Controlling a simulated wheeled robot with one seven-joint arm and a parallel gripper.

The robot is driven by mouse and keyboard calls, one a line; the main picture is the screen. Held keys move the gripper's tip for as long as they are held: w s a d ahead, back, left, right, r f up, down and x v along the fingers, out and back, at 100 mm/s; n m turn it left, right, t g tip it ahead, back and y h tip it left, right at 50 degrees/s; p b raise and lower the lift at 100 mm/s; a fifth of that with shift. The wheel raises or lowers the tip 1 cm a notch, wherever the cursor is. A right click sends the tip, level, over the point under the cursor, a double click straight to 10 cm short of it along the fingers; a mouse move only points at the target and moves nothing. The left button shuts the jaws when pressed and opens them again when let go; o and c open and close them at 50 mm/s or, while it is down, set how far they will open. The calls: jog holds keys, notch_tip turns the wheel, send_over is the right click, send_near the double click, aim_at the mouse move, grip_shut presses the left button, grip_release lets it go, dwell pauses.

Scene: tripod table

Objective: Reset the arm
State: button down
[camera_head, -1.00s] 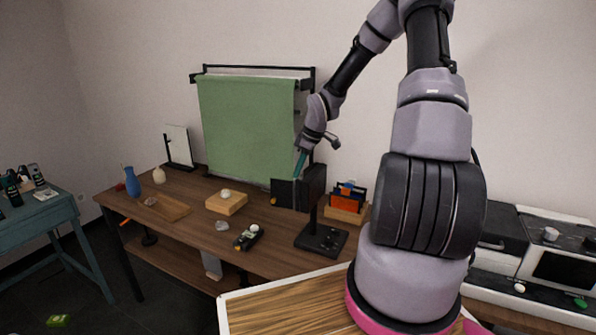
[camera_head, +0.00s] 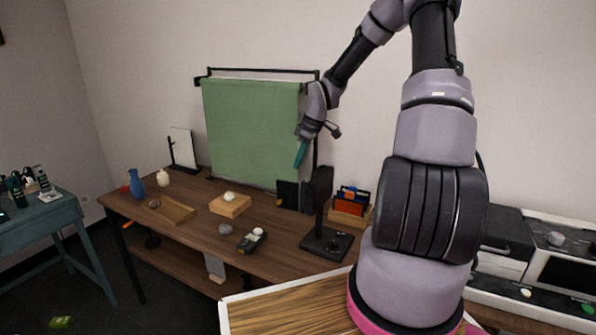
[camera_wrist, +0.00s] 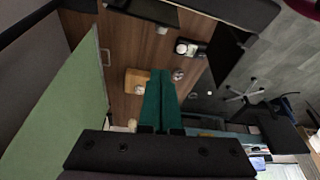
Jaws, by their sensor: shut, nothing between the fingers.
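My gripper (camera_head: 299,157) is raised above the back of the brown wooden table (camera_head: 190,237), in front of the right side of a hanging green cloth (camera_head: 243,130). Its teal fingers point down. In the wrist view my gripper (camera_wrist: 160,76) shows its two green fingers pressed together with nothing between them. Below them, apart from them, is a light wooden block (camera_wrist: 135,80) with a small pale round thing on it. The block also shows on the table in the head view (camera_head: 231,206).
A black stand (camera_head: 327,243) and an orange and blue organizer (camera_head: 351,205) stand right of the gripper. A black device (camera_head: 251,241), blue vase (camera_head: 136,183) and wooden tray (camera_head: 178,211) are on the table. A teal side table (camera_head: 40,225) stands left. Air above the table's left half is free.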

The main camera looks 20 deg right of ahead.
jog(key=s+r+m+h, duration=0.1)
jog(key=s+r+m, duration=0.1)
jog(key=s+r, duration=0.35)
jog(key=s+r+m+h, duration=0.2)
jog(key=s+r, duration=0.1)
jog(key=r, duration=0.6)
jog(key=s+a+r+m+t+y, duration=0.1)
jog(key=s+r+m, duration=0.4)
jog(key=s, duration=0.6)
jog(key=s+a+r+m+t+y, duration=0.1)
jog(key=s+a+r+m+t, duration=0.2)
jog(key=s+r, duration=0.6)
jog(key=s+m, duration=0.2)
jog(key=shift+a+r+m+t, duration=0.2)
jog(key=shift+a+m+t, duration=0.1)
jog(key=shift+a+m, duration=0.1)
jog(key=shift+w, duration=0.1)
